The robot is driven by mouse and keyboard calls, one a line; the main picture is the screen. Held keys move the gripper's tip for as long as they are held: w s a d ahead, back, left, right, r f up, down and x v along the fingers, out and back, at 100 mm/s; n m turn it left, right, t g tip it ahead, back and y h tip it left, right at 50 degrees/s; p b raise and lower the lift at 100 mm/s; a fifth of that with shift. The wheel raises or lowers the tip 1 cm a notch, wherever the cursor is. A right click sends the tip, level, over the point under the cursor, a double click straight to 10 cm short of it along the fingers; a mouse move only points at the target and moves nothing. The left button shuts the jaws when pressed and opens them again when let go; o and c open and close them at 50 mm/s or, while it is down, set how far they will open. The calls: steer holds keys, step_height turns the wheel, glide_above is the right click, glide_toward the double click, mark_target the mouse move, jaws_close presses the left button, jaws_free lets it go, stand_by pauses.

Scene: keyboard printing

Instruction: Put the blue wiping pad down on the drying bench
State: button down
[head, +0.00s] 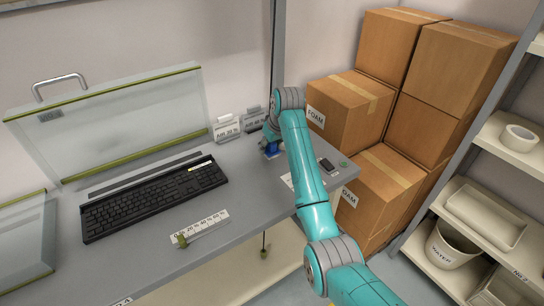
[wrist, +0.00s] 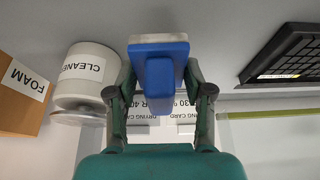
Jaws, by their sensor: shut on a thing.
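The blue wiping pad (wrist: 160,70) has a raised blue grip and a pale underside. My gripper (wrist: 160,85) is shut on its grip, with one finger on each side. In the head view the pad (head: 271,149) shows as a small blue patch below my gripper (head: 270,137), partly hidden by the arm. It is low over the back right part of the grey bench (head: 245,200), close to two standing cards. I cannot tell whether the pad touches the bench top.
The standing cards (head: 226,129) are just left of the pad. A white tub marked CLEANER (wrist: 88,75) is near my gripper in the wrist view. A black keyboard (head: 150,197) and a percent-marked strip (head: 200,228) lie further left. Cardboard boxes (head: 350,110) stand right of the bench.

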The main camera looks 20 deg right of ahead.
mark_target(274, 146)
steer(key=shift+a+f, duration=0.1)
steer(key=shift+f, duration=2.35)
steer(key=shift+f, duration=0.1)
steer(key=shift+c, duration=2.3)
jaws_free()
steer(key=v, duration=1.2)
